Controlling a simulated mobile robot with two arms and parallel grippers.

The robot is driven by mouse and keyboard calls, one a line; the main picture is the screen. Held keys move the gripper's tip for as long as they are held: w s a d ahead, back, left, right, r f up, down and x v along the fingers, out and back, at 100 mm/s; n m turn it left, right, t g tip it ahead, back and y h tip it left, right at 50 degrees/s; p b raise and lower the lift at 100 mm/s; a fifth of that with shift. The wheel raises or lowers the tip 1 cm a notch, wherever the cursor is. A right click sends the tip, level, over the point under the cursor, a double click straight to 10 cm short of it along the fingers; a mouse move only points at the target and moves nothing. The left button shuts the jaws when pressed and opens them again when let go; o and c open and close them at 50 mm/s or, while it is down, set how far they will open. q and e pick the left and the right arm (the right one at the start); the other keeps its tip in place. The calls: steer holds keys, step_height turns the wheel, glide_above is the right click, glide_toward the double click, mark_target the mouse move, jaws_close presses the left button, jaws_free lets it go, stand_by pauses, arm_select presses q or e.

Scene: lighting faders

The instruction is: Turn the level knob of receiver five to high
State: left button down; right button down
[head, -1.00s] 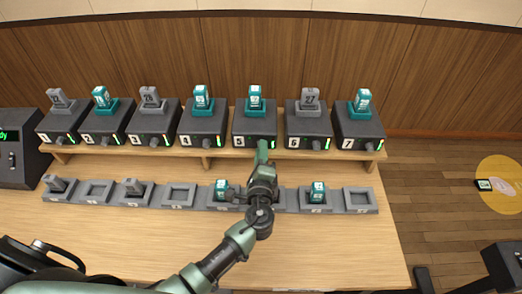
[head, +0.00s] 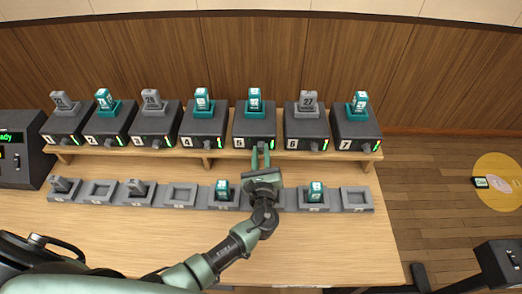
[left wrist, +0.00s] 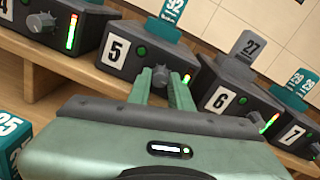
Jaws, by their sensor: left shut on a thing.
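Receiver five (head: 255,128) is a dark box on the raised shelf, labelled 5, with a teal pack standing in its top. It also shows in the left wrist view (left wrist: 120,75). My left gripper (head: 261,152) reaches it from the front. In the left wrist view its two green fingers (left wrist: 162,84) are shut on the level knob (left wrist: 160,74), one on each side. The knob's pointer is hard to make out. My right gripper is not in view.
Receivers six (head: 305,130) and four (head: 203,125) stand close on either side. Below the shelf runs a row of grey trays (head: 179,194), some holding packs. The front table top (head: 320,245) is clear.

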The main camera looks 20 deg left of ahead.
arm_select(q)
steer(key=m+p, duration=0.1)
steer(key=m, duration=0.3)
steer(key=shift+m+p, duration=0.3)
steer(key=shift+f+m+p, duration=0.1)
steer(key=shift+m+p, duration=0.65)
steer(key=shift+m, duration=1.45)
steer(key=c, duration=1.3)
jaws_free()
steer(key=b+v, duration=0.1)
steer(key=v, duration=0.6)
steer(key=shift+s+d+f, duration=0.1)
steer(key=shift+s+f, duration=0.05)
steer(key=shift+s, duration=0.25)
